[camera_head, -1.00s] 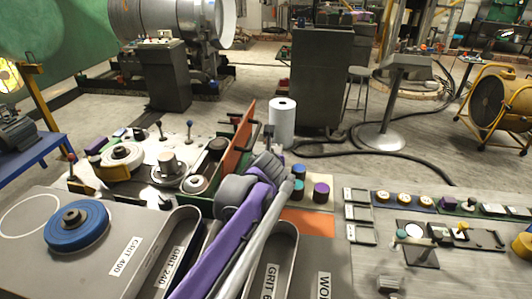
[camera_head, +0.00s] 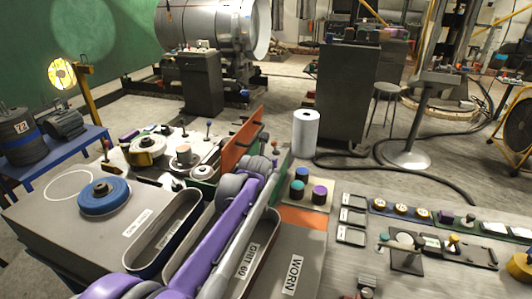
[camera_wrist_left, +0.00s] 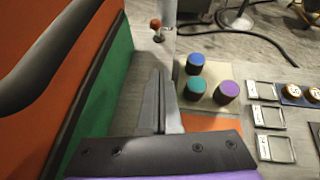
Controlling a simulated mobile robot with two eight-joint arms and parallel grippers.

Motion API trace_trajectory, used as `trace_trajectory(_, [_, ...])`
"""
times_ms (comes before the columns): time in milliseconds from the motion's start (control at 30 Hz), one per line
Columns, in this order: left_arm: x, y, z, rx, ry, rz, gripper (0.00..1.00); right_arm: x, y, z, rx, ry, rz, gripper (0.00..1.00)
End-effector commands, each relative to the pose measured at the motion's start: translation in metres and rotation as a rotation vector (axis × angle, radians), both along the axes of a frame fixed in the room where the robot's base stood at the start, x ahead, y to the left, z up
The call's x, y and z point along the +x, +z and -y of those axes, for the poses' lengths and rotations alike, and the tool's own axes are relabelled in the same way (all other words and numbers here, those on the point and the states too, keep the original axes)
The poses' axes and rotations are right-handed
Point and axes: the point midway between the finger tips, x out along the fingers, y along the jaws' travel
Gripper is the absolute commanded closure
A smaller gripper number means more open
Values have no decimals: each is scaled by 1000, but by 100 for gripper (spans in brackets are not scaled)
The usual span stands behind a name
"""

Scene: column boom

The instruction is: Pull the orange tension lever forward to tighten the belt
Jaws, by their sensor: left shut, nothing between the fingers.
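A small lever with an orange-red ball knob (camera_wrist_left: 156,24) stands upright at the top of the left wrist view, beyond my fingertips and apart from them. I cannot make it out for sure in the head view. In the head view, my purple left arm reaches over the bench, and my left gripper (camera_head: 272,160) is near the orange panel (camera_head: 243,142). The belt cannot be made out for certain. My right gripper is not in view.
Blue, teal and purple knobs (camera_head: 300,187) stand right of my left gripper, with a white roll (camera_head: 305,132) behind. Empty grey frames (camera_head: 352,216) and small parts lie on the right bench. A blue disc (camera_head: 104,196) and GRIT-labelled slots lie left and in front.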

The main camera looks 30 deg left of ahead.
Motion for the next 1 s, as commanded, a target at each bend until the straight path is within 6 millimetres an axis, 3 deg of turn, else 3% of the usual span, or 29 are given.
trace_trajectory(633, [10,-3,-3,2,-10,4,100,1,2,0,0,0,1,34])
trace_trajectory(1000, [62,-32,-24,3,-10,5,100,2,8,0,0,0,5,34])
